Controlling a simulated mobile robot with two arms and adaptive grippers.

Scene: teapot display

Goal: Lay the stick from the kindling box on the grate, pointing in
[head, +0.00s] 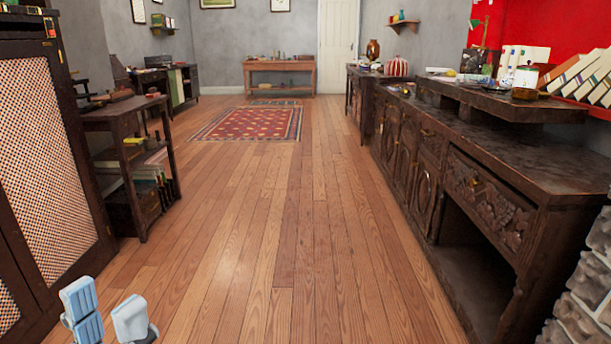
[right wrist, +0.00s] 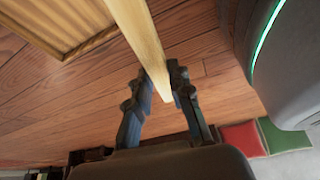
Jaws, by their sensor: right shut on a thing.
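A long, pale wooden stick (right wrist: 143,40) shows in the right wrist view. My right gripper (right wrist: 160,82) is shut on it near its lower end, and the stick runs up out of the top of the picture. The right gripper and stick are not in the head view. My left gripper (head: 106,312) is at the bottom left of the head view, its two fingers apart and nothing between them, over bare floor. I cannot make out the grate or the kindling box for certain in either view.
A carved dark sideboard (head: 470,180) lines the right side, with pale stonework (head: 585,290) at the right edge. A dark cabinet (head: 45,150) and small shelf table (head: 125,125) stand left. The floor between is clear. A yellowish wood-framed panel (right wrist: 62,25) shows in the wrist view.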

